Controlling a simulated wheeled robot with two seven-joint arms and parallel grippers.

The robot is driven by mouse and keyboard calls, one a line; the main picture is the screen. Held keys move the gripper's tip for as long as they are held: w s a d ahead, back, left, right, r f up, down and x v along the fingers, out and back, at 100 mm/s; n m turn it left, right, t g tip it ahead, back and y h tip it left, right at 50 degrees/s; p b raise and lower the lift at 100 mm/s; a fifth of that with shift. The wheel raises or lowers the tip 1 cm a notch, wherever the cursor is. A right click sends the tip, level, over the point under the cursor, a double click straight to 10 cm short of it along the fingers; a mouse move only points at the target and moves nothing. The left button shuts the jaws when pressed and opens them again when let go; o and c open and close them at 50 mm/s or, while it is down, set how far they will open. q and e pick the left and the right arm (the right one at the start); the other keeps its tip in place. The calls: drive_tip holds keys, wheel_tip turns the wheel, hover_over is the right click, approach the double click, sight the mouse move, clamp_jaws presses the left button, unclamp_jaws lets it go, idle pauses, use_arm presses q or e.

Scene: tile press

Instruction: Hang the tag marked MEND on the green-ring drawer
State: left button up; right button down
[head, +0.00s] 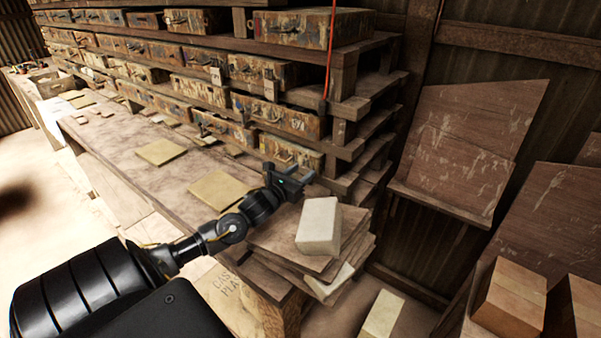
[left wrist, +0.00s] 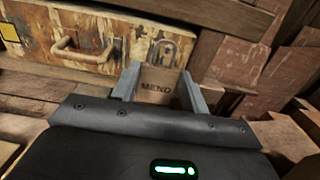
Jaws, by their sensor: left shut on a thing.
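My left gripper (head: 291,174) is at the lower right end of the drawer rack, near a worn bottom-row drawer (head: 290,152). In the left wrist view the gripper (left wrist: 161,76) is shut on a brown tag marked MEND (left wrist: 156,92), held upright between the fingers. A grey metal loop (left wrist: 165,50) shows at the tag's top. Behind it, the wooden drawer front (left wrist: 110,28) has a bent handle (left wrist: 85,50) to the left of the tag. I cannot make out a green ring on any drawer. My right gripper is not in view.
The bench (head: 122,150) runs along the rack with flat tan panels (head: 161,151) on it. A pale block (head: 319,226) sits on stacked boards (head: 272,238) right of my gripper. An orange cord (head: 329,55) hangs before the rack. Boxes (head: 512,298) stand lower right.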

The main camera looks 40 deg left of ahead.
use_arm(q)
drive_tip(key=shift+f, duration=0.15)
drive_tip(key=o, duration=0.6)
drive_tip(key=shift+w+f, duration=0.1)
drive_tip(key=shift+f, duration=0.05)
drive_tip(key=o, duration=0.4)
drive_tip(key=shift+o, duration=0.2)
drive_tip(key=s+b, duration=0.1)
drive_tip(key=s, duration=0.1)
drive_tip(key=s+b, duration=0.2)
drive_tip(key=s, duration=0.1)
drive_tip(key=shift+s+d+f, duration=0.1)
drive_tip(key=shift+s+f, duration=0.15)
drive_tip(key=shift+s, duration=0.05)
drive_tip(key=s, duration=0.3)
drive_tip(key=s+b, duration=0.1)
drive_tip(key=s, duration=0.1)
drive_tip(key=shift+s+d+r, duration=0.15)
drive_tip(key=shift+d+r, duration=0.1)
drive_tip(key=shift+r, duration=0.1)
